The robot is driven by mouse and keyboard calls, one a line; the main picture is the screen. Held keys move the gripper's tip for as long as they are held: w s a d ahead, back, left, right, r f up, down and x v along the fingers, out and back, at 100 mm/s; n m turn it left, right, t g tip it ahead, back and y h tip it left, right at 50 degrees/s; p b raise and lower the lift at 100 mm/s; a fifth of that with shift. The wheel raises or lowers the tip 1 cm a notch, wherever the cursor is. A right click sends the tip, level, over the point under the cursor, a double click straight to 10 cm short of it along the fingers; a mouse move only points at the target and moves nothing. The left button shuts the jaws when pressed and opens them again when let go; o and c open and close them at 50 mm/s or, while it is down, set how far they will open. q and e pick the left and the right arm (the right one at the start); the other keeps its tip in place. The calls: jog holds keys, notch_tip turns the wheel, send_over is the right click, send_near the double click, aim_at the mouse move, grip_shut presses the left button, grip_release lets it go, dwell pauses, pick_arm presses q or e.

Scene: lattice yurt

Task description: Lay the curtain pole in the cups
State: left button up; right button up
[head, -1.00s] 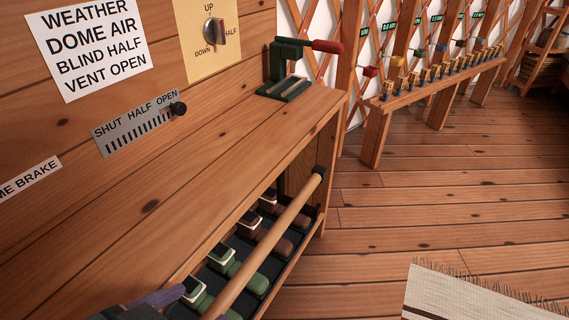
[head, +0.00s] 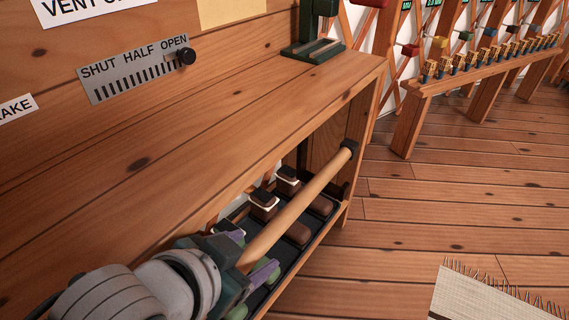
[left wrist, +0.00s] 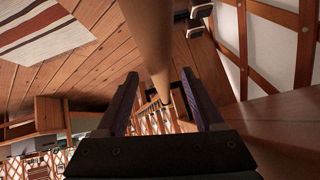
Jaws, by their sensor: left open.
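The curtain pole (head: 300,205) is a long tan wooden rod with a dark cap (head: 349,149) at its far end. It runs along the cabinet's open front, below the top board, its far end beside the right post. My left gripper (head: 247,243) is at the near part of the pole in the head view, hiding the rest of it. In the left wrist view the pole (left wrist: 152,35) passes between the spread purple fingers (left wrist: 160,85); I see no closed grip on it. A dark fitting (head: 337,189) sits low by the right post; I cannot tell if it is a cup. My right gripper is not seen.
The wooden cabinet top (head: 200,140) overhangs the pole. Below and behind it, a dark tray (head: 283,268) holds several brown and green pieces. A green clamp (head: 316,35) stands on the top. A low peg bench (head: 480,75) is at upper right. Open floor (head: 430,210) lies right.

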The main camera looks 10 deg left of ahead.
pick_arm(q)
jog(key=shift+w+d+f, duration=0.1)
jog(key=shift+w+f, duration=0.35)
grip_shut()
jog(key=shift+r, duration=0.1)
dwell(1.1)
